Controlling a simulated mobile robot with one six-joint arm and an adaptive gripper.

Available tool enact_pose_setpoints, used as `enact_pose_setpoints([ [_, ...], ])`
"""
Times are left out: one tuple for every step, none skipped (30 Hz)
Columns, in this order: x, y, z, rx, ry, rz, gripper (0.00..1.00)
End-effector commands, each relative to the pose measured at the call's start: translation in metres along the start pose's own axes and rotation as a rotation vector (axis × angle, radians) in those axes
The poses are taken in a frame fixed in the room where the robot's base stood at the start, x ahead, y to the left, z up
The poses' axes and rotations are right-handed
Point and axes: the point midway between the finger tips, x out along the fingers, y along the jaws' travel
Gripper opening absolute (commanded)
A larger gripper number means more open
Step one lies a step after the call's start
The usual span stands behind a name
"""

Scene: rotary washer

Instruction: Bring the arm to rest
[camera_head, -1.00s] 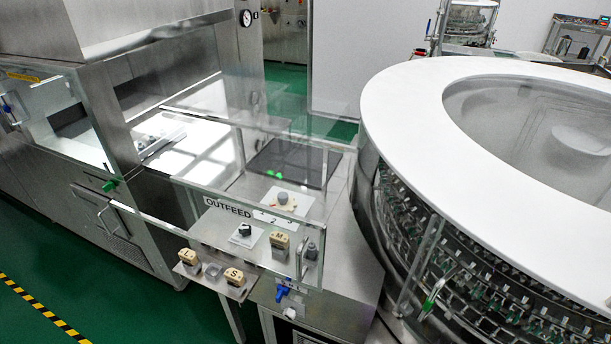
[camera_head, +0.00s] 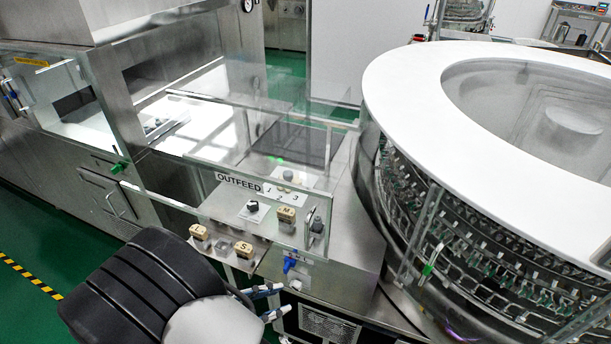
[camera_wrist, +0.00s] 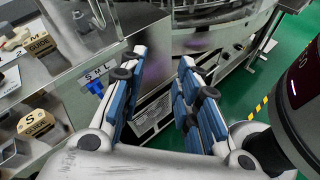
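My gripper (camera_head: 274,302) shows at the bottom of the head view, in front of the outfeed cabinet and below its small shelf. In the wrist view my gripper (camera_wrist: 160,82) has its two blue-padded fingers apart, with nothing between them. Past the fingers are a vented cabinet panel (camera_wrist: 152,115) and the base of the rotary washer. My dark arm link covers the lower left of the head view.
The outfeed station (camera_head: 238,183) has a clear guard and guide blocks marked S (camera_head: 243,249) and M (camera_head: 287,214). A blue valve handle (camera_head: 289,264) sticks out close above my gripper. The round washer (camera_head: 400,90) stands right. Green floor (camera_head: 50,230) is open at left.

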Motion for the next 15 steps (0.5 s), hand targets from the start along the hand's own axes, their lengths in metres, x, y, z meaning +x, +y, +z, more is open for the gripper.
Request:
enact_pose_setpoints([
  [0.008, 0.004, 0.026, 0.069, 0.035, -0.079, 0.30],
  [0.012, 0.003, 0.039, 0.108, 0.057, -0.123, 0.30],
  [0.018, 0.002, 0.055, 0.159, 0.084, -0.180, 0.30],
  [0.022, 0.001, 0.068, 0.198, 0.104, -0.222, 0.30],
  [0.026, -0.001, 0.080, 0.238, 0.126, -0.263, 0.30],
  [0.030, -0.004, 0.096, 0.293, 0.152, -0.317, 0.30],
  [0.034, -0.007, 0.107, 0.335, 0.174, -0.355, 0.30],
  [0.037, -0.010, 0.118, 0.378, 0.193, -0.394, 0.30],
  [0.040, -0.014, 0.133, 0.436, 0.222, -0.443, 0.30],
  [0.043, -0.019, 0.143, 0.480, 0.242, -0.479, 0.30],
  [0.045, -0.022, 0.154, 0.526, 0.263, -0.513, 0.30],
  [0.047, -0.028, 0.167, 0.587, 0.290, -0.557, 0.30],
  [0.049, -0.033, 0.176, 0.633, 0.310, -0.589, 0.30],
  [0.050, -0.037, 0.185, 0.682, 0.331, -0.619, 0.30],
  [0.051, -0.044, 0.197, 0.746, 0.357, -0.658, 0.30],
])
